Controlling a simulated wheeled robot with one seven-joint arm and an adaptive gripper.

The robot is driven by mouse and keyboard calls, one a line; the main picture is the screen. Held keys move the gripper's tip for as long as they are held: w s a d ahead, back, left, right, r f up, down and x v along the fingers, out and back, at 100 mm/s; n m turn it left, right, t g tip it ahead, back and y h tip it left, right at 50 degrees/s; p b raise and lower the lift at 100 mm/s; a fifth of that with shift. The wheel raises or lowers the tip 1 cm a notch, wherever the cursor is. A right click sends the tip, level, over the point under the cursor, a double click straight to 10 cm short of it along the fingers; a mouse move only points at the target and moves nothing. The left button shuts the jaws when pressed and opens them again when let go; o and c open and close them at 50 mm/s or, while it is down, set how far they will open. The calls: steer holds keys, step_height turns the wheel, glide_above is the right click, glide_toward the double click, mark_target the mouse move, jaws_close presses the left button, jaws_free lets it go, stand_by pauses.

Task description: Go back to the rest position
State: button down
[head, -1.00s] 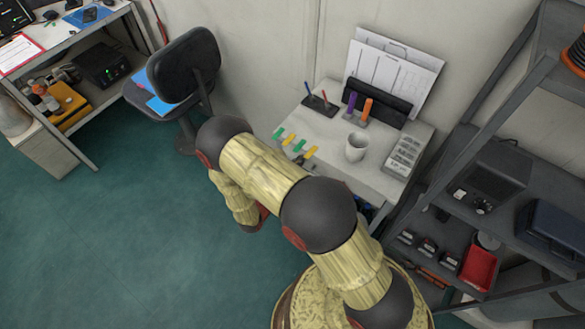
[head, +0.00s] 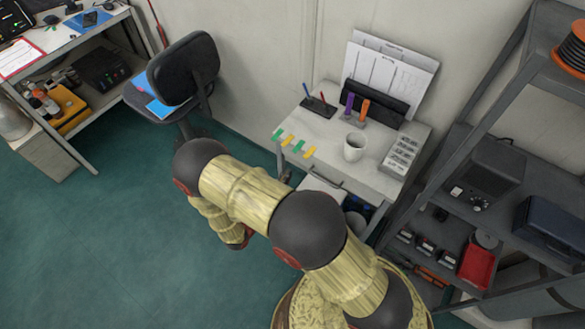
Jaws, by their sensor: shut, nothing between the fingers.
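My arm reaches up from the bottom right and bends at a dark elbow, then folds down over the green floor. The rest of the gripper and wrist is hidden behind my arm.
The desk holds a white mug (head: 355,147), coloured tags (head: 295,144), a pen stand (head: 319,103) and a paper rack (head: 375,100). A dark shelf unit (head: 470,140) stands close at right. A black chair (head: 183,70) stands behind. The floor (head: 110,240) at left is clear.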

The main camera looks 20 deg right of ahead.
steer(key=v, duration=0.7)
steer(key=shift+p, duration=0.4)
